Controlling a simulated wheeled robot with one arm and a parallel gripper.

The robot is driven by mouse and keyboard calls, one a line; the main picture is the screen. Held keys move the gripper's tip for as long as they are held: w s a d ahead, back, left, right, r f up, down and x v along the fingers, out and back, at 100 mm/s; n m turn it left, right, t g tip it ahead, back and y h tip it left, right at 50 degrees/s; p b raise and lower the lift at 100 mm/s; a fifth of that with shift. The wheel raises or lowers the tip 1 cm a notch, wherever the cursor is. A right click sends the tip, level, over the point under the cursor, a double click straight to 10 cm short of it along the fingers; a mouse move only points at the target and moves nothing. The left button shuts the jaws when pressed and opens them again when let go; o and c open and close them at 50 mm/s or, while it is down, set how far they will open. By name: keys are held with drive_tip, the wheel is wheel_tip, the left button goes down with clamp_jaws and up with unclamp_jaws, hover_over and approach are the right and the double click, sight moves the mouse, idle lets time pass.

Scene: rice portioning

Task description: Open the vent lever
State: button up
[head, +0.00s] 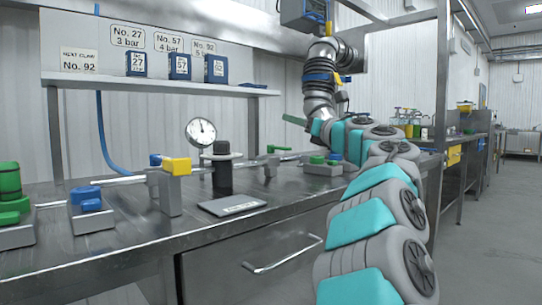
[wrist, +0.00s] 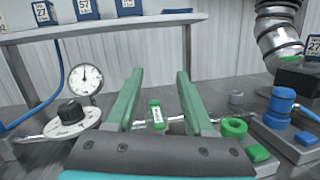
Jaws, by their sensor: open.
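My gripper (wrist: 159,75) is open and empty, with its two green fingers parallel; in the head view its green fingertips (head: 291,119) are above the bench. A small green lever with a white label (wrist: 157,115) shows between and beyond the fingers, on the metal pipe; its label is too small to read. A green lever on that pipe also shows in the head view (head: 276,149). The fingers appear apart from it. I cannot tell for certain which lever is the vent lever. A yellow lever (head: 177,166) sits on a grey block further left.
A black knob on a white dial (wrist: 72,114) and a round gauge (wrist: 85,79) stand left of my fingers. A shelf (head: 150,87) with blue boxes overhangs the bench.

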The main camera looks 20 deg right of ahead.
sight(274, 147)
drive_tip(key=f+n+g, duration=0.1)
drive_tip(key=f, duration=0.1)
drive_tip(key=f+n+g+y, duration=0.1)
drive_tip(key=f, duration=0.2)
drive_tip(key=w+f+n+y, duration=0.1)
drive_tip(key=f, duration=0.1)
drive_tip(key=shift+a+f+n+g+b, duration=0.3)
drive_tip(key=shift+a+n+g, duration=0.1)
drive_tip(key=p+x, duration=0.1)
drive_tip(key=x, duration=0.4)
drive_tip(key=shift+w+a, duration=0.15)
drive_tip(key=shift+w, duration=0.5)
drive_tip(key=shift+w+a+p, duration=0.35)
drive_tip(key=shift+w+p, duration=0.1)
drive_tip(key=shift+w, duration=0.15)
clamp_jaws()
